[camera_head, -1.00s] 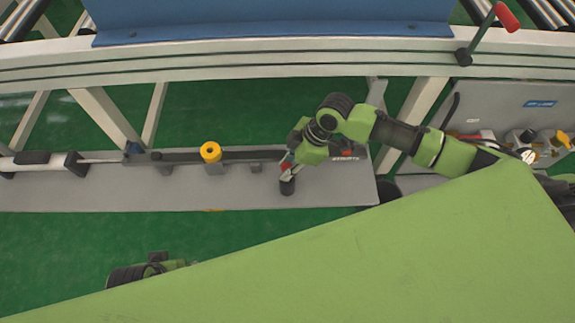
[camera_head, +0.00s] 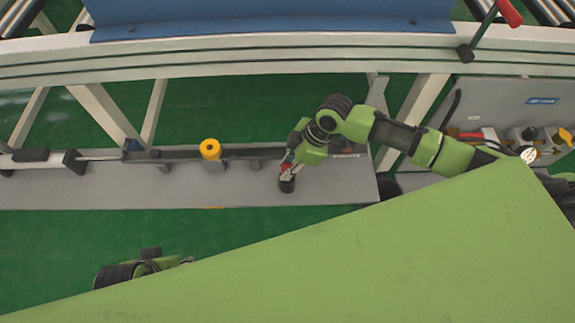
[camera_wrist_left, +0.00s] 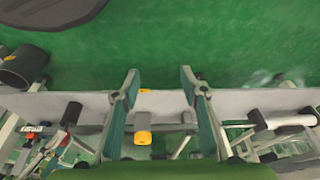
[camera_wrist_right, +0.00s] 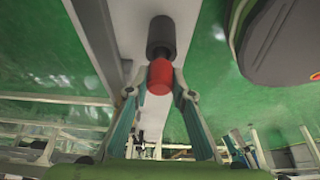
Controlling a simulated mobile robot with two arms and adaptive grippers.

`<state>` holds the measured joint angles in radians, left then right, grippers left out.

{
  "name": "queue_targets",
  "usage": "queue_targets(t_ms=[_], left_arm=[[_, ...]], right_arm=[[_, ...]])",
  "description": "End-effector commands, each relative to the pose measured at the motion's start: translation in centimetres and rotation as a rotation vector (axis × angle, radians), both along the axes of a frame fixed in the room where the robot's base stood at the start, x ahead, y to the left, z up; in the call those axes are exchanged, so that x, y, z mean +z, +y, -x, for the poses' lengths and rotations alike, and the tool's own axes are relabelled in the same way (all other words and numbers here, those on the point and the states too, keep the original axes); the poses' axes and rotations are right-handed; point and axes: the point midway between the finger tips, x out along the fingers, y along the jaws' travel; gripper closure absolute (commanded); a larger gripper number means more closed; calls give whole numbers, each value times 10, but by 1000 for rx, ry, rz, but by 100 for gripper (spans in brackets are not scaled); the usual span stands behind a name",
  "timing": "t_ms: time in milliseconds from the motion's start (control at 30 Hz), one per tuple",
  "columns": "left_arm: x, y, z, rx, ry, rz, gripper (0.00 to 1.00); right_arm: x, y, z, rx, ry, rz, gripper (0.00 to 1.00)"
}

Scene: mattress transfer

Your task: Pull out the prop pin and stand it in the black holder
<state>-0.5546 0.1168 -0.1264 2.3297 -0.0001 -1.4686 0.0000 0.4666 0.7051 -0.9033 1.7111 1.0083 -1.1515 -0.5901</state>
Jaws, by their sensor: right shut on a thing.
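My right gripper (camera_head: 288,170) is shut on the red-headed prop pin, at the right part of the grey shelf. In the right wrist view the pin's red grip (camera_wrist_right: 160,77) sits between the fingertips. The black holder (camera_head: 287,185), a short dark cylinder, is right at the fingertips. It lines up with the red grip in the right wrist view (camera_wrist_right: 161,35). I cannot tell how deep the pin sits in it, as its lower part is hidden. My left gripper (camera_wrist_left: 158,82) is open and empty; the head view shows only part of that arm, low at the left.
A yellow-topped post (camera_head: 210,150) stands on the grey shelf (camera_head: 120,195) beside a dark bar. A white frame rail (camera_head: 250,60) runs above. A large green panel (camera_head: 400,250) covers the lower right. Several small items crowd a grey stand at right.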

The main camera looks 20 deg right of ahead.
Motion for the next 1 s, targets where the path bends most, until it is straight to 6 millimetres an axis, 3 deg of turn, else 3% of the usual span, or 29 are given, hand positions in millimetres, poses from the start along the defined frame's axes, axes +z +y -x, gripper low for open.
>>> queue_targets(t_ms=[733,767,833,1000], left_arm=[[15,1,9,1,2,0,60],[17,1,9,1,0,0,60],[19,1,8,1,-4,0,60],[19,1,8,1,-4,0,60]], right_arm=[[-12,0,0,1,0,0,100],[-12,0,0,1,0,0,76],[-11,0,0,1,0,0,58],[-11,0,0,1,0,0,58]])
